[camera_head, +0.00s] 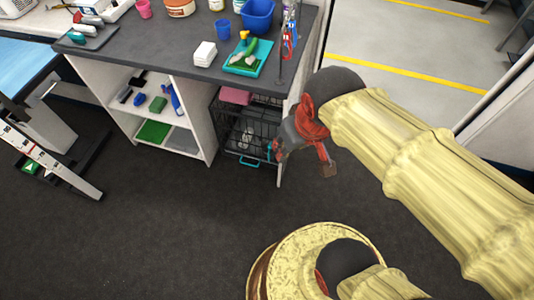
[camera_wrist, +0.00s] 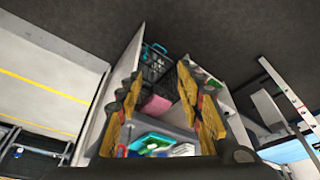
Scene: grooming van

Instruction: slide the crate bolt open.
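The black wire crate (camera_head: 246,128) sits in the lower bay under the counter, partly hidden by my arm and gripper. A teal bar (camera_head: 242,161) shows low on its front, and a small teal part (camera_head: 270,152) shows beside my gripper. I cannot tell which of them is the bolt, or its position. My gripper (camera_head: 303,160) is in front of the crate's right side. In the wrist view, my gripper (camera_wrist: 160,76) has its fingers spread with nothing held between them. The crate (camera_wrist: 156,68) and a teal part (camera_wrist: 154,47) show beyond; contact is not visible.
A pink folded item (camera_head: 235,96) lies on the crate. The dark counter (camera_head: 150,45) above holds a teal tray (camera_head: 262,68), a blue bucket (camera_head: 258,14) and white cloths (camera_head: 205,53). Open shelves (camera_head: 120,85) stand left of the crate. The dark floor (camera_head: 170,220) in front is clear.

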